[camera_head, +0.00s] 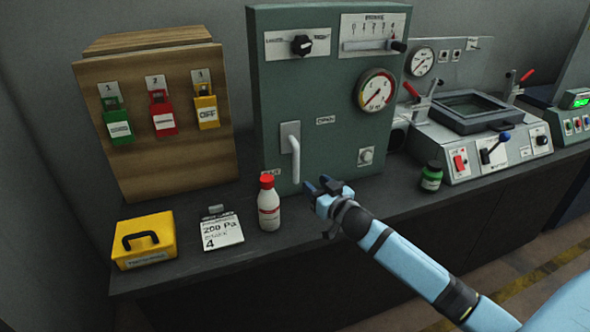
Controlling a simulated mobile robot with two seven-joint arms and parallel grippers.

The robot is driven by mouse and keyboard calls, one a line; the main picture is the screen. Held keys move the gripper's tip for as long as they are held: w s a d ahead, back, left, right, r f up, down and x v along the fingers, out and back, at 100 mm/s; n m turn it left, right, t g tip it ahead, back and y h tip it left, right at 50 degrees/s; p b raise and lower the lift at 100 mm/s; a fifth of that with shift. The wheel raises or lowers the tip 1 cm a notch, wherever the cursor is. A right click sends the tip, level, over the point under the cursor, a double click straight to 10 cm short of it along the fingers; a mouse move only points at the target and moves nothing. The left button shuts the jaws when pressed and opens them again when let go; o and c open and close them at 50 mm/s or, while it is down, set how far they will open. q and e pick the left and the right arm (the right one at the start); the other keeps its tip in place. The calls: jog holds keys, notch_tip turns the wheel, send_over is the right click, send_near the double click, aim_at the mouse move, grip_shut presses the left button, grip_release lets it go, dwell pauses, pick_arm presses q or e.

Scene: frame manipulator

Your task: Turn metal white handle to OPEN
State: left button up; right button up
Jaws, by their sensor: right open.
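The white metal handle (294,160) is on the front of the green cabinet (330,100), mounted on a grey plate. It hangs straight down. An "OPEN" label (325,120) is to the right of the plate's top, and another label (271,172), partly covered by the bottle's cap, is below left. My right gripper (318,187) is open and empty, a little right of and below the handle's lower end. It does not appear to touch the handle. My left gripper is not in view.
A white bottle with a red cap (269,208) stands in front of the cabinet, left of my gripper. A card (222,233) and a yellow box (144,241) are further left. A small green jar (431,177) stands right. A wooden padlock board (165,120) is at left.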

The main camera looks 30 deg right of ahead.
aim_at(298, 169)
jog(key=w, duration=1)
jog(key=shift+w+d, duration=0.15)
jog(key=shift+w, duration=0.05)
jog(key=shift+f, duration=0.1)
grip_shut()
